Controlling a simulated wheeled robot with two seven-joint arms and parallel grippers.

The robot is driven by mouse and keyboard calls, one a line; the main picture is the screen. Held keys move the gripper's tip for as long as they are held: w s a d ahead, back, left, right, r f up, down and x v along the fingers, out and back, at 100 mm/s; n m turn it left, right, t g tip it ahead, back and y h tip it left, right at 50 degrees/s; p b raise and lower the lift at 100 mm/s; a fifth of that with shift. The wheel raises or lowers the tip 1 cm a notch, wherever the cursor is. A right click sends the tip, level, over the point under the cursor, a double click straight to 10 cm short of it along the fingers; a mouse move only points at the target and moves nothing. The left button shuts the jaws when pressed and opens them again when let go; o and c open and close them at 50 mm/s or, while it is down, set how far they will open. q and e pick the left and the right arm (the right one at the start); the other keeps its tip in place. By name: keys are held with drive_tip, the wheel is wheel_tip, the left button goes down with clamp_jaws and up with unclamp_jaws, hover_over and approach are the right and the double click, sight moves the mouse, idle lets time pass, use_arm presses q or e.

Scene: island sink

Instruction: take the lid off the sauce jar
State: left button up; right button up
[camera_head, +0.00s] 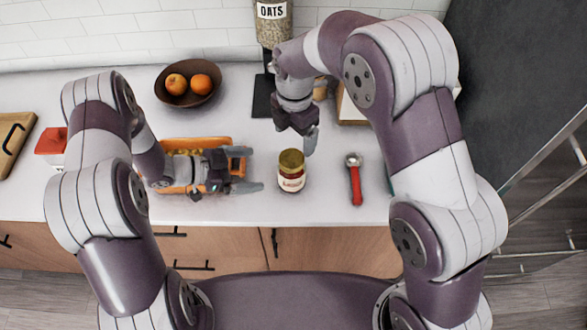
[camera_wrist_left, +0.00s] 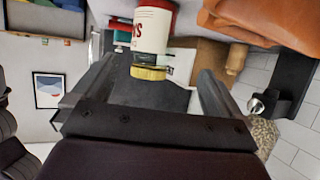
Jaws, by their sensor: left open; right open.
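The sauce jar (camera_head: 291,181) stands upright on the white counter, with red contents and a pale label. Its gold lid (camera_head: 291,158) is on top. My left gripper (camera_head: 252,170) is open and empty, just left of the jar and pointing at it. In the left wrist view the jar (camera_wrist_left: 152,28) appears upside down with its lid (camera_wrist_left: 148,72) toward the space between my open fingers, apart from both. My right gripper (camera_head: 309,140) points down just behind and right of the jar, open; its fingers partly overlap in this view.
A red-handled tool (camera_head: 355,185) lies right of the jar. The counter's front edge is close to the jar.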

sight(286, 171)
drive_tip(key=shift+s+a+r, duration=0.15)
drive_tip(key=shift+s+a, duration=0.3)
drive_tip(key=shift+a, duration=0.3)
use_arm(q)
drive_tip(key=x, duration=0.7)
drive_tip(key=s+x, duration=0.1)
drive_tip(key=x, duration=0.2)
drive_tip(key=shift+w+d+r, duration=0.1)
drive_tip(key=shift+d, duration=0.3)
use_arm(e)
drive_tip(key=shift+w+d, duration=0.55)
use_arm(q)
drive_tip(key=shift+d+f, duration=0.3)
drive_tip(key=shift+d, duration=0.35)
use_arm(e)
drive_tip(key=shift+s+a, duration=0.3)
use_arm(q)
drive_tip(key=shift+w+d, duration=0.1)
drive_tip(key=shift+w, duration=0.1)
use_arm(e)
drive_tip(key=shift+w+d, duration=0.15)
